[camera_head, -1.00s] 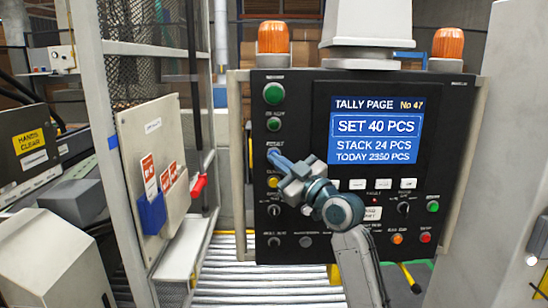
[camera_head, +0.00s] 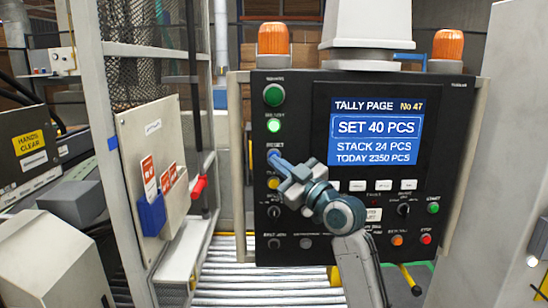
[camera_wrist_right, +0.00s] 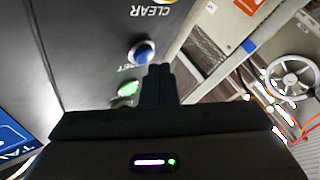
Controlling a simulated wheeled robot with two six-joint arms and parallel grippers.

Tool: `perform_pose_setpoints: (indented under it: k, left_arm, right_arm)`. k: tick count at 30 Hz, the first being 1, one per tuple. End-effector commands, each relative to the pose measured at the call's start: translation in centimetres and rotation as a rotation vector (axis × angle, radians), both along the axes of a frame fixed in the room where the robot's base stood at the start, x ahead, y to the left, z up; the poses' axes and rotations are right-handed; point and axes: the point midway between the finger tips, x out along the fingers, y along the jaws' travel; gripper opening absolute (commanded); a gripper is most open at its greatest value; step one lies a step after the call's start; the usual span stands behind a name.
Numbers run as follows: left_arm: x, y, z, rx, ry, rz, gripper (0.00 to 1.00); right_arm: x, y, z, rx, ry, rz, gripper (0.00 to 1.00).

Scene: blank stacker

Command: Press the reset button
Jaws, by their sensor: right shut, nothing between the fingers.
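The black control panel (camera_head: 455,140) stands ahead with its tally screen lit. The blue reset button (camera_wrist_right: 145,52) shows in the right wrist view, next to its partly covered label. In the head view the button (camera_head: 273,154) is at the panel's left, mostly behind my fingertips. My right gripper (camera_head: 278,162) is shut and empty, its tips at the button; it also shows in the right wrist view (camera_wrist_right: 158,70). I cannot tell whether the tips touch the button. A green lamp (camera_head: 273,125) just above the button glows. My left gripper is not in view.
A yellow button (camera_head: 273,183) sits just below the reset button, and a larger green one (camera_head: 273,95) is higher up. Rollers (camera_head: 265,275) run under the panel. A mesh guard frame (camera_head: 95,110) with a holder board (camera_head: 155,165) stands to the left.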

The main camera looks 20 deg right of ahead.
Motion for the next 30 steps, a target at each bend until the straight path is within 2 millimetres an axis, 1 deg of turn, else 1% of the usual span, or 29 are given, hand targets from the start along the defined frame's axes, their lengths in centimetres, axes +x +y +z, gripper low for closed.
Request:
perform_pose_setpoints:
  k: [3,11,13,24,30]
  left_arm:
    - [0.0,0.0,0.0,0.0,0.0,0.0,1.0]
    - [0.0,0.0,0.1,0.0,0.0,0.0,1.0]
    - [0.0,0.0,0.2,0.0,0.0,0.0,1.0]
    - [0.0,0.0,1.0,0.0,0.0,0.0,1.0]
    - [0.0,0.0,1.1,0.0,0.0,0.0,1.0]
  right_arm:
    - [-0.4,0.1,0.0,0.001,0.001,0.001,0.0]
    - [-0.4,0.1,0.0,0.0,0.001,0.001,0.0]
    - [-0.7,0.2,0.0,0.0,0.001,0.001,0.0]
    - [-4.2,1.2,0.0,0.0,0.001,0.001,0.0]
    - [-5.1,1.5,0.0,0.001,0.002,0.001,0.0]
